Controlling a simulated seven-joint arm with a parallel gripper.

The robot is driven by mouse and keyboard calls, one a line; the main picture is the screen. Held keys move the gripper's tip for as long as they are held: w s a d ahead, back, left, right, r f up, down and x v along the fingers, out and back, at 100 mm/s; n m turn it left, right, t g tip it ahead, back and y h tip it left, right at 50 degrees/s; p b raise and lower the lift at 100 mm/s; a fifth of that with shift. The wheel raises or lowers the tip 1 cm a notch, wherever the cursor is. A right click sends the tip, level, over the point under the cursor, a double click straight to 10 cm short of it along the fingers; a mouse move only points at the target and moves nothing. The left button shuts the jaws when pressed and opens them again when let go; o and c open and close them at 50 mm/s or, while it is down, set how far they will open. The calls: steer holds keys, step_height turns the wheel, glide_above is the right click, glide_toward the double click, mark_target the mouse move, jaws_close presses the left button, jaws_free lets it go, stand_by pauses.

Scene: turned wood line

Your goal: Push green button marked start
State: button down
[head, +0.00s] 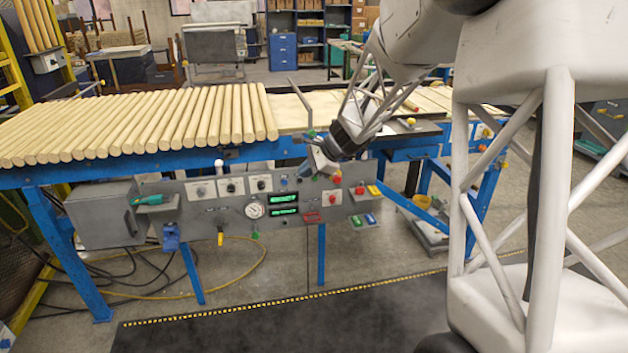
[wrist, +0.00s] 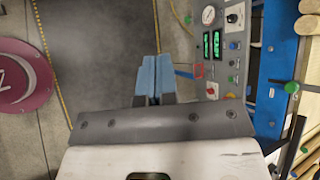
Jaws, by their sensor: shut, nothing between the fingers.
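The grey control panel (head: 230,200) hangs on the front of the blue-framed line and also shows on the right of the wrist view (wrist: 225,70). A small green button (wrist: 232,79) seems to sit in its row of buttons; I cannot read any label. In the head view that part is partly hidden by my gripper (head: 308,167), which is just in front of the panel's upper middle. In the wrist view my gripper's blue fingers (wrist: 152,72) are together and empty, left of the panel. I cannot tell how far they are from it.
Two green-lit displays (head: 284,204), a round gauge (head: 255,210) and red buttons (head: 337,180) are on the panel. A yellow-handled valve (head: 220,238) hangs below it. Wooden rods (head: 140,125) lie on the line above. The dark floor mat (head: 250,325) in front is clear.

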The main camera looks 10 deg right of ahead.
mark_target(315, 179)
steer(key=w+d+f+m+t, duration=0.2)
steer(key=w+d+f+m, duration=0.2)
steer(key=w+f, duration=0.5)
steer(key=w+d+f+m+t, duration=0.1)
steer(key=w+d+f+m, duration=0.3)
steer(key=w+f, duration=0.6)
steer(key=w+d+f+m+t, duration=0.2)
steer(key=w+d+f+m, duration=0.2)
steer(key=w+f+m, duration=0.3)
steer(key=w+f, duration=0.3)
steer(key=f, duration=0.1)
steer(key=shift+w+d+t, duration=0.15)
steer(key=shift+d+t, duration=0.15)
steer(key=shift+d, duration=0.1)
steer(key=shift+w, duration=0.15)
steer(key=w, duration=0.8)
steer(key=shift+w, duration=0.25)
